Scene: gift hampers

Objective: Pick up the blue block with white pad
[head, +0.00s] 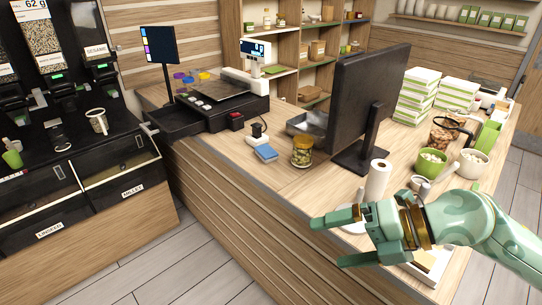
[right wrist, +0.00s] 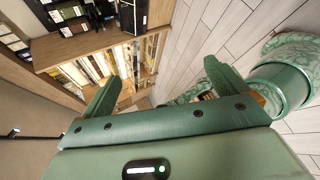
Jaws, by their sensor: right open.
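A small blue block (head: 265,153) lies on the wooden counter near its front edge, left of a glass jar; whether it has a white pad is too small to tell. My right gripper (head: 330,242) reaches in from the right in the head view, its two fingers apart and empty. It is in front of the counter's right part, lower and right of the block, well apart from it. The right wrist view shows the open fingers (right wrist: 160,88) with nothing between them; the block cannot be made out there. My left gripper is not in view.
The jar (head: 302,152), a black monitor (head: 366,95), a paper roll (head: 376,181) and a green cup (head: 431,163) stand on the counter (head: 285,182). A black cash register (head: 225,105) is behind the block. Dispensers stand at the left; the floor between is clear.

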